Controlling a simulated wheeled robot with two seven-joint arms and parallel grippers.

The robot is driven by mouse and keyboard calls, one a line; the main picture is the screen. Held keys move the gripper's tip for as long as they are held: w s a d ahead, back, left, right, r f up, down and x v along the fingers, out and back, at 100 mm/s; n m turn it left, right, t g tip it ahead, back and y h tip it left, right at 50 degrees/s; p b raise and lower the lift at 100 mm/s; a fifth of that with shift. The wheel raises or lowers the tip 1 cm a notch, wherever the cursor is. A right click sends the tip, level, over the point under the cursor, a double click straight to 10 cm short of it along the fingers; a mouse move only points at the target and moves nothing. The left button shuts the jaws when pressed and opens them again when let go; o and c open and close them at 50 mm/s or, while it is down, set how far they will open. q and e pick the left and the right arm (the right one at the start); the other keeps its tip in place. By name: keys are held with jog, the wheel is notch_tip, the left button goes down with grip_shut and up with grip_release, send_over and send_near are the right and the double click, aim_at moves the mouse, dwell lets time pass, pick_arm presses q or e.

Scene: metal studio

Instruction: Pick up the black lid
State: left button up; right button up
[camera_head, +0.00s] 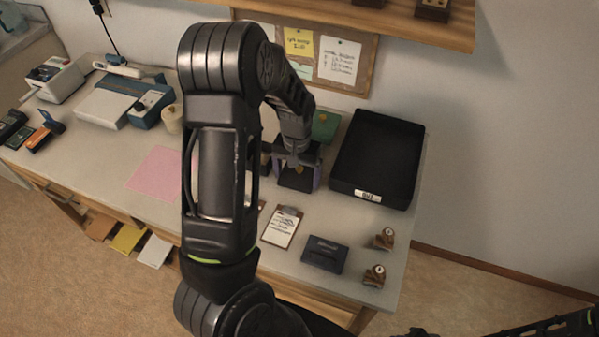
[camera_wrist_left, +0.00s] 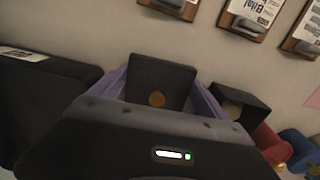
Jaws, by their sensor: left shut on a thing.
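The black lid (camera_head: 296,182) is a square dark piece with a small gold spot, below my left wrist in the head view. In the left wrist view the lid (camera_wrist_left: 165,75) sits between the two purple fingers. My left gripper (camera_head: 298,178) is shut on it. The same gripper (camera_wrist_left: 160,95) fills the lower middle of the wrist view. I cannot tell whether the lid touches the table. An open black box (camera_wrist_left: 240,104) stands right beside it in the wrist view; my arm mostly hides that area in the head view. My right gripper is not in view.
A large black tray (camera_head: 378,155) stands close on the right. A clipboard (camera_head: 282,227), a dark box-shaped item (camera_head: 325,254) and two small brown stamp-like items (camera_head: 384,239) lie toward the front. A pink sheet (camera_head: 160,172) lies left. A shelf (camera_head: 380,15) overhangs the back.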

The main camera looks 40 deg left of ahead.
aim_at(297, 178)
pick_arm(q)
notch_tip(297, 178, up, 10)
jog(key=shift+r+b, duration=0.1)
jog(key=shift+b, duration=0.4)
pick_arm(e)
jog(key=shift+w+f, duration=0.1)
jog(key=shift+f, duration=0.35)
